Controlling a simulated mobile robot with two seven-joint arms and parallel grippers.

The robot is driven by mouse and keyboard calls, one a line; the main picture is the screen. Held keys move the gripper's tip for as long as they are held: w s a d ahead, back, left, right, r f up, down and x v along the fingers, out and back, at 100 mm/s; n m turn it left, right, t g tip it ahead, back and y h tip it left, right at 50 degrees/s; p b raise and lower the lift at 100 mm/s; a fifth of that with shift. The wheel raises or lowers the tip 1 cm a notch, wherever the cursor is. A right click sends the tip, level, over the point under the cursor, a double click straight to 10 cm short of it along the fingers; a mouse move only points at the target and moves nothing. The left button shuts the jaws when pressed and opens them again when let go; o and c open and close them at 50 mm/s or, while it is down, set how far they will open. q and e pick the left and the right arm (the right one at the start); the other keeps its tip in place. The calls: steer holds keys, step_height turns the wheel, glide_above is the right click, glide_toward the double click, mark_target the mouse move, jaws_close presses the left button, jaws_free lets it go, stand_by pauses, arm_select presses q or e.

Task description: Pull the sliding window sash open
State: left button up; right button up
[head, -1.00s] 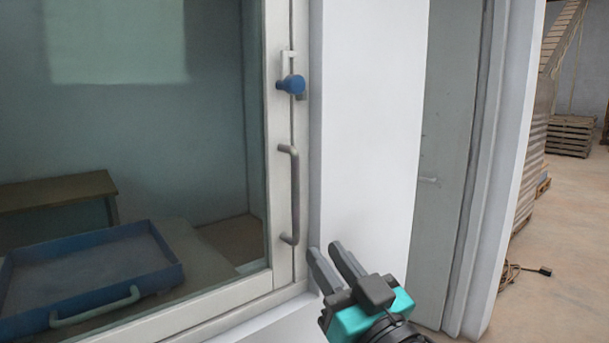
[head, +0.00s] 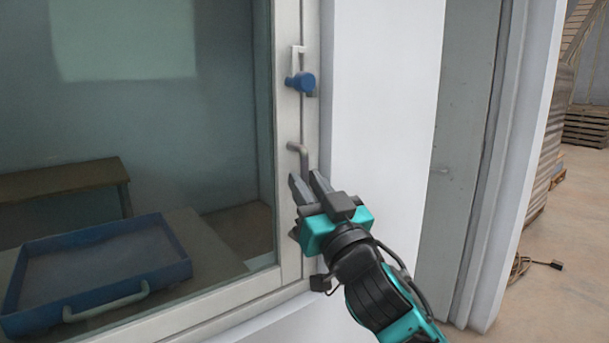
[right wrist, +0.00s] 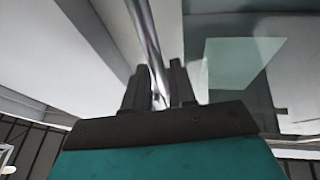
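The window sash has a pale frame stile (head: 288,130) and a large glass pane (head: 150,130) at the left of the head view. A grey vertical bar handle (head: 303,150) is on the stile; its lower part is hidden behind my right gripper. A blue latch knob (head: 303,82) sits above the handle. My right gripper (head: 308,184) is at the handle with its fingers apart. In the right wrist view, the handle bar (right wrist: 148,45) runs down between the two fingers (right wrist: 158,88), with a gap showing. My left gripper is not in view.
Behind the glass is a blue tray (head: 95,270) with a pale handle, and a brown bench (head: 65,180). A white wall (head: 385,110) stands right of the window. Stacked pallets (head: 585,125) and a cable (head: 520,266) are on the floor at far right.

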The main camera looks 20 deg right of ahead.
steer(key=shift+x, duration=0.8)
steer(key=shift+c, duration=0.2)
jaws_close()
